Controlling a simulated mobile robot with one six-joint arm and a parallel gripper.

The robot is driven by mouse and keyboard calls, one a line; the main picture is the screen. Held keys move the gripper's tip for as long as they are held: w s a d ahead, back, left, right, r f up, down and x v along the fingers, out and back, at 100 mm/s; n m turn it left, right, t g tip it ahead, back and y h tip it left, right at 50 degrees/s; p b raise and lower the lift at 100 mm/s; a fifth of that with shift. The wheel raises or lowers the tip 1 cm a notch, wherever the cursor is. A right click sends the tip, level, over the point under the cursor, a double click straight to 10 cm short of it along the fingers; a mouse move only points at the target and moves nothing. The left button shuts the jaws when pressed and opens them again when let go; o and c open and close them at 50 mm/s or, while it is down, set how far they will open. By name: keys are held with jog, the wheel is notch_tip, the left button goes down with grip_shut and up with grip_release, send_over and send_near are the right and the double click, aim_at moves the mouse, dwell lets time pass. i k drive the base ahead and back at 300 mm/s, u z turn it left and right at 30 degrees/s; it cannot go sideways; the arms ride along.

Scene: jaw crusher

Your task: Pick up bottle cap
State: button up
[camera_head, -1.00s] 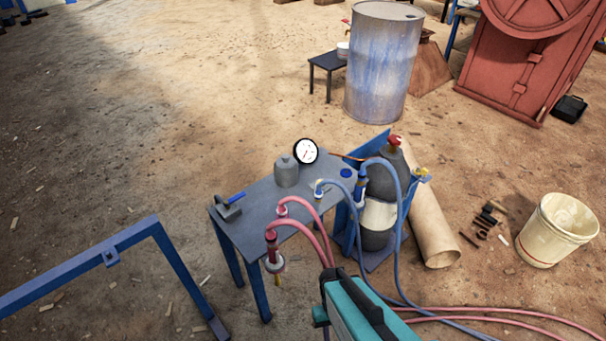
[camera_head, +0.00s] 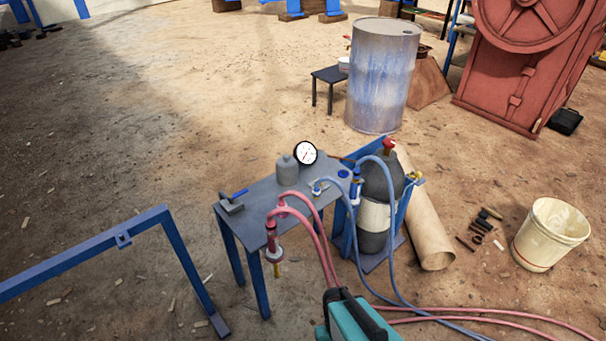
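A small blue round disc (camera_head: 344,173), which looks like a bottle cap, lies near the right end of the grey metal table (camera_head: 252,199). It is too small to tell for sure that it is a cap. A grey bottle-shaped vessel (camera_head: 287,168) stands at the table's back edge, left of the disc. My gripper is not in view, so its distance to the disc and its state do not show.
Blue and pink hoses (camera_head: 313,223) cross the front. A gas cylinder (camera_head: 374,216) stands right. A teal machine (camera_head: 358,318) is at the bottom.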

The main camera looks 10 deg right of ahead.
aim_at(287, 168)
jog(key=k, duration=0.35)
jog(key=u, duration=0.15)
jog(key=i, duration=0.95)
jog(key=u, duration=4.4)
jog(key=i, duration=0.1)
jog(key=z, duration=2.9)
